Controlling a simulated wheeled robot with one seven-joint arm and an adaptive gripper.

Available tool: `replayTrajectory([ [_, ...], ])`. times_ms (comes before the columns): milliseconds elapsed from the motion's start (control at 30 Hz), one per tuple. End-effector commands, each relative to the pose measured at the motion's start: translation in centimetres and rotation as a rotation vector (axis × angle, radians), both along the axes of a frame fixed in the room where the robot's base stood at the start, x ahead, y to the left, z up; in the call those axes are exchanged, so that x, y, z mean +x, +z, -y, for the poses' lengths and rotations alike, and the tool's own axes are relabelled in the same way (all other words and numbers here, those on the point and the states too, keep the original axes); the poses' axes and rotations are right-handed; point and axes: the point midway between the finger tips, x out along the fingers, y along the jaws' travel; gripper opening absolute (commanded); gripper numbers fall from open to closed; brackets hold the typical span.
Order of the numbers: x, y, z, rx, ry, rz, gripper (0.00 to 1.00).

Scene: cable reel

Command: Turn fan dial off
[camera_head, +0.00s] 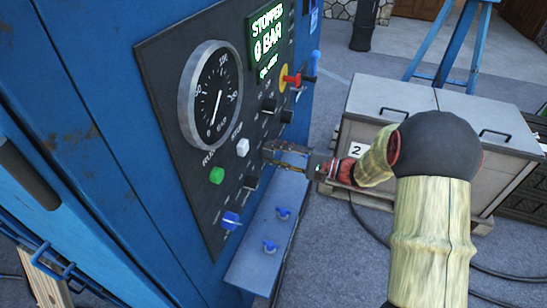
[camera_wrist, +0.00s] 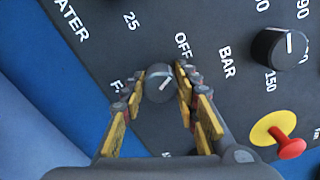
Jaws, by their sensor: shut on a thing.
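The fan dial (camera_wrist: 157,88) is a small round dark knob with a white pointer line, on the black control panel. In the wrist view it sits between the two yellow-padded fingers of my gripper (camera_wrist: 169,73), which is shut on it. Its pointer slants up and right, roughly toward the OFF label (camera_wrist: 183,45). The dial's own label is mostly hidden by a finger; only an F shows. In the head view my gripper (camera_head: 270,152) reaches the panel from the right, and its fingers hide the dial.
Nearby on the panel are another dark knob (camera_wrist: 280,48), a red button on a yellow disc (camera_wrist: 280,140), a green button (camera_head: 216,175), a white button (camera_head: 242,147) and a blue switch (camera_head: 231,220). A round gauge (camera_head: 210,95) and a green display reading STOPPED, 0 BAR (camera_head: 268,38) are above.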

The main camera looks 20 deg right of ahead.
Motion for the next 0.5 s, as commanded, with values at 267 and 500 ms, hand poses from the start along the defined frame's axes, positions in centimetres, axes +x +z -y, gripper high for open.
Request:
replayTrajectory([
  [267,-0.06,-0.12,-0.04,-0.025,0.001,0.031,0.05],
  [500,-0.06,-0.09,-0.04,-0.026,0.001,0.032,0.05],
])
